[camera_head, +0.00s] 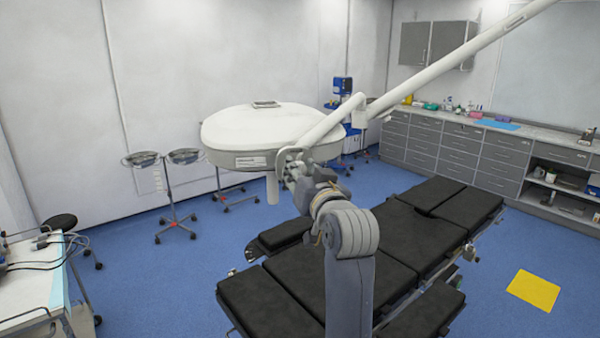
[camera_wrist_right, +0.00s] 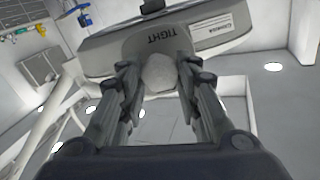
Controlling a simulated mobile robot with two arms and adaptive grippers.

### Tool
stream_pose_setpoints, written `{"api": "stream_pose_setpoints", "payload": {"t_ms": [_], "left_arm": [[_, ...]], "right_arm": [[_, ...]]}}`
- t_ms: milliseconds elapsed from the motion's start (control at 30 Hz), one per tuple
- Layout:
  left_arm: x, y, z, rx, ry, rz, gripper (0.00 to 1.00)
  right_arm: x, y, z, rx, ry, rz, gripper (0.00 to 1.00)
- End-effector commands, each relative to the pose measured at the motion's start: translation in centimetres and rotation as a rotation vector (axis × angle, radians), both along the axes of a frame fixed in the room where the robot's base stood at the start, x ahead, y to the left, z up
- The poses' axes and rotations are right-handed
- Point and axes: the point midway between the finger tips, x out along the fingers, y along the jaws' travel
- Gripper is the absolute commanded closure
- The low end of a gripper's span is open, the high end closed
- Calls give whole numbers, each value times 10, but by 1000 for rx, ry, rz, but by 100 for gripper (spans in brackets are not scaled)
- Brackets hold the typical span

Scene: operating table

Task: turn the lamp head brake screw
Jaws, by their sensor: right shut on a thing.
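The lamp head (camera_head: 262,128) is a large white disc that hangs from a white arm above the operating table. In the wrist view its grey housing (camera_wrist_right: 108,58) carries an upside-down "TIGHT" label. The brake screw (camera_wrist_right: 160,74) shows there as a pale rounded knob just under that label, between the fingers. My right gripper (camera_wrist_right: 158,88) is shut on it, one finger on each side. In the head view my right gripper (camera_head: 290,172) is at the lamp head's right edge, by the arm joint, and the screw is hidden there. My left gripper is not in view.
The black operating table (camera_head: 345,265) lies below and behind my right arm. The lamp's white arm (camera_head: 455,58) rises to the upper right. A stand with two bowls (camera_head: 165,185) is at the left, a white table (camera_head: 30,285) at the lower left. Drawer cabinets (camera_head: 455,145) line the back right.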

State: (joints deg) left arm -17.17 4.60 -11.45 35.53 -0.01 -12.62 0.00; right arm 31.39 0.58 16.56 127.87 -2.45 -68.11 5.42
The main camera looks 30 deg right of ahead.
Motion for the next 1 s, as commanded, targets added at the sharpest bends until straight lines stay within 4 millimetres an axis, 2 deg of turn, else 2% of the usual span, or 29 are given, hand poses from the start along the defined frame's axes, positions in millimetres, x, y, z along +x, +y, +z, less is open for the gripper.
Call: {"api": "stream_pose_setpoints", "payload": {"t_ms": [400,1000], "left_arm": [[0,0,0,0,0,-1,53],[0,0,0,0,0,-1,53]], "right_arm": [[-1,-2,3,269,-90,-3,93],[-2,-3,3,352,-117,-4,93]]}}
